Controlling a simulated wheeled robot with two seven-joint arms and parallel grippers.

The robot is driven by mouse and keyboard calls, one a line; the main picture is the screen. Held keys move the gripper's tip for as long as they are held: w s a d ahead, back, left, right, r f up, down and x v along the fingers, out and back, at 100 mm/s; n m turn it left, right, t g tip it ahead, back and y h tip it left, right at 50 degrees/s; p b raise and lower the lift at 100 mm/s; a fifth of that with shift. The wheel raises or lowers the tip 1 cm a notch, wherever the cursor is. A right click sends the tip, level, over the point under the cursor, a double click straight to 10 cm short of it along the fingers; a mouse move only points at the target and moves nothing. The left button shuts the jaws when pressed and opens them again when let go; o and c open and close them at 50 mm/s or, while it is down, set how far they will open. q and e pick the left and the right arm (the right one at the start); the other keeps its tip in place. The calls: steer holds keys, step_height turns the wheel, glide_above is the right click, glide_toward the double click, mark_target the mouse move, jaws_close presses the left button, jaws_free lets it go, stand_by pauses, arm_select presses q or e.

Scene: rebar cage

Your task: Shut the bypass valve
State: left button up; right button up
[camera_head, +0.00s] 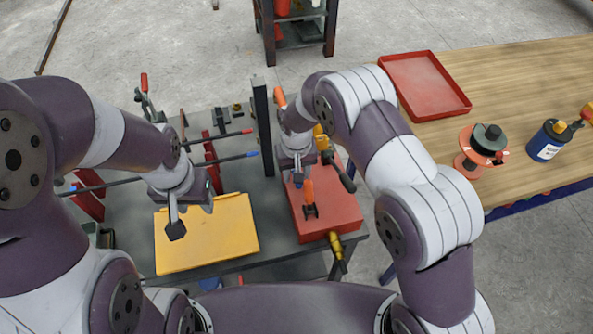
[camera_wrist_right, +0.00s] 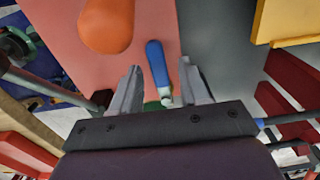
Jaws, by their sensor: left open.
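A red box (camera_head: 330,212) stands on the workbench in the head view, with an orange lever (camera_head: 309,196) on its top. In the right wrist view a blue handle (camera_wrist_right: 157,64) lies over the orange-red surface. I cannot tell which handle is the bypass valve's. My right gripper (camera_wrist_right: 160,72) is open, its fingers on either side of the blue handle with gaps showing; in the head view its tips are partly hidden over the box's back left part. My left gripper (camera_head: 178,222) is open and empty above the yellow panel (camera_head: 222,238).
A big orange knob (camera_wrist_right: 106,24) is close by the right gripper. A dark upright post (camera_head: 262,126) stands behind the panel. Rods with red and blue tips cross the bench at left. A wooden table (camera_head: 500,85) at right holds a red tray (camera_head: 425,84), a spool and a blue can (camera_head: 546,141).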

step_height(320, 180, up, 13)
steer(key=b, duration=0.2)
steer(key=shift+f+b, duration=0.15)
steer(key=shift+b, duration=0.15)
steer(key=s+d+r+m+t, duration=0.1)
steer(key=s+d+m, duration=0.1)
steer(key=s+d, duration=1.5)
steer(key=shift+r, duration=0.3)
steer(key=shift+s, duration=0.25)
